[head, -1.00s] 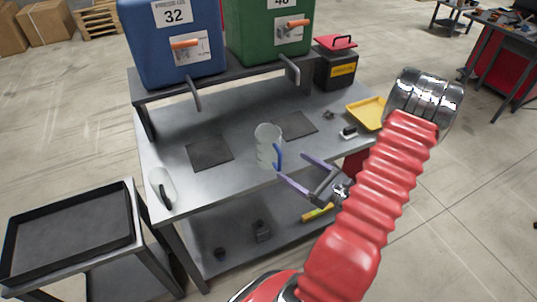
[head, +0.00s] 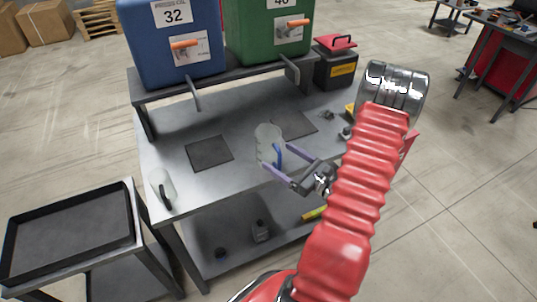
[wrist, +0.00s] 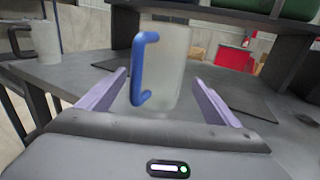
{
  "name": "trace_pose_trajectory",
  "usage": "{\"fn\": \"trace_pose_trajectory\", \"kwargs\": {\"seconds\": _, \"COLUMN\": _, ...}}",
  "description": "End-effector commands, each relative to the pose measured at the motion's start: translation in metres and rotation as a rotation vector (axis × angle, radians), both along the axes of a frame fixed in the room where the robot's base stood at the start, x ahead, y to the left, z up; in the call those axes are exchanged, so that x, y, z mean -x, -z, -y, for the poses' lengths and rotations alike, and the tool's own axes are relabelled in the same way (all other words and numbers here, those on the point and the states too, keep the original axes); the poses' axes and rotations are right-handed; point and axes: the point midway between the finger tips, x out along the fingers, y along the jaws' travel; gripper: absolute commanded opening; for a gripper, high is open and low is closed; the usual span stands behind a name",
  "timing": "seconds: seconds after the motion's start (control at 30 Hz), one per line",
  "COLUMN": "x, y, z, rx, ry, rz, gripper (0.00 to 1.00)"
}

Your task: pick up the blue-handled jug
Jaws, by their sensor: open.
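The blue-handled jug (head: 267,139) is a clear, frosted vessel standing upright on the grey workbench (head: 225,117). Its blue handle (head: 278,154) faces my gripper. My gripper (head: 281,161) is open, with its two purple fingers reaching toward the jug from the front right. In the wrist view the jug (wrist: 168,68) stands between the open fingers, handle toward the camera and left of its middle. I cannot tell whether the fingers touch it.
A second jug with a dark handle (head: 161,187) stands at the bench's front left corner. Dark square mats (head: 209,153) lie flat on the bench. Blue (head: 172,60) and green (head: 266,45) containers stand on the rear shelf. A trolley with a black tray (head: 128,222) is at left.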

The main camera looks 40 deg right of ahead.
Motion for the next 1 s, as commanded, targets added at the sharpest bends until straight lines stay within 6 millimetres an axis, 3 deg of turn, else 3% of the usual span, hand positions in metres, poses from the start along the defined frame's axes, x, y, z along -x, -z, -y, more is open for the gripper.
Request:
{"fn": "trace_pose_trajectory", "kwargs": {"seconds": 0.5, "x": -0.049, "y": -0.001, "z": -0.006, "rx": 0.001, "ry": -0.002, "rz": -0.001, "gripper": 0.85}}
{"fn": "trace_pose_trajectory", "kwargs": {"seconds": 1.0, "x": -0.051, "y": -0.001, "z": -0.006, "rx": 0.000, "ry": -0.001, "rz": 0.000, "gripper": 0.85}}
